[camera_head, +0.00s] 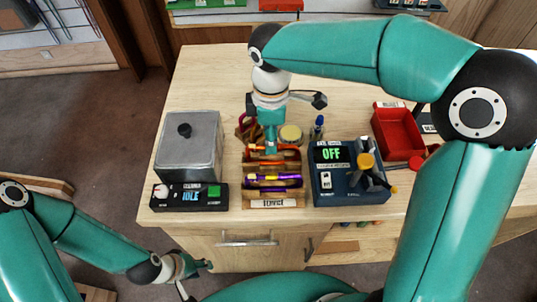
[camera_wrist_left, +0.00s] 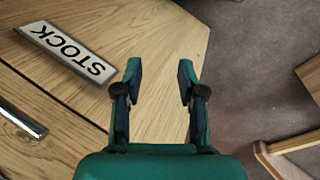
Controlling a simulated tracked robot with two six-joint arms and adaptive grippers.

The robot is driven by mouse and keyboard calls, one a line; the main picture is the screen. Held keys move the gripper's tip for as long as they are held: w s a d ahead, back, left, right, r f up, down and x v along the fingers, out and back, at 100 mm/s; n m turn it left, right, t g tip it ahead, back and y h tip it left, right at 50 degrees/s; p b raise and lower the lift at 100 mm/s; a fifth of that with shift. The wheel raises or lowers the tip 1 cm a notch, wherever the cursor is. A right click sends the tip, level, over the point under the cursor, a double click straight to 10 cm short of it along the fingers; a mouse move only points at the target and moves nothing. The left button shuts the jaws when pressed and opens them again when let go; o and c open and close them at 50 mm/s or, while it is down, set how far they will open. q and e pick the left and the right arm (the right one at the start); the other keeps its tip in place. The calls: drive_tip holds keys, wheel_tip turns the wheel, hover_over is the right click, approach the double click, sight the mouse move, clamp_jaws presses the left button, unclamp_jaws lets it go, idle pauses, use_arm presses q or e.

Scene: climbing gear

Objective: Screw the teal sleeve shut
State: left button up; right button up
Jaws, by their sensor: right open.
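The wooden rack labelled SERVICE (camera_head: 272,203) stands at the front middle of the bench and holds several carabiners. A purple carabiner with a yellow sleeve (camera_head: 262,177) lies across its middle, with another purple one in front and orange-red ones behind. I cannot make out a teal sleeve apart from my teal fingers. My right gripper (camera_head: 271,142) points down at the rear of the rack, open; the head view does not show whether it touches a carabiner. My left gripper (camera_head: 196,267) is in front of the bench, away from the rack. The left wrist view shows it open and empty (camera_wrist_left: 158,78).
A grey lidded box (camera_head: 189,150) and a panel reading IDLE (camera_head: 189,197) are left of the rack. A blue device reading OFF (camera_head: 348,185) is close on its right, with a red bin (camera_head: 397,133) behind. A STOCK label (camera_wrist_left: 68,50) shows near my left gripper.

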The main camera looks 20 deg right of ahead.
drive_tip(key=shift+w+d, duration=0.1)
drive_tip(key=shift+w, duration=0.15)
drive_tip(key=shift+f, duration=0.15)
drive_tip(key=shift+f+b, duration=0.9)
drive_tip(key=shift+f, duration=0.4)
drive_tip(key=shift+s+a+b, duration=0.2)
drive_tip(key=shift+s+b, duration=0.05)
drive_tip(key=shift+s, duration=0.35)
drive_tip(key=shift+s+a+b, duration=0.2)
drive_tip(key=shift+s+b, duration=0.05)
drive_tip(key=shift+s, duration=0.35)
drive_tip(key=r+p, duration=0.3)
drive_tip(key=shift+w+d, duration=0.25)
drive_tip(key=shift+w, duration=0.15)
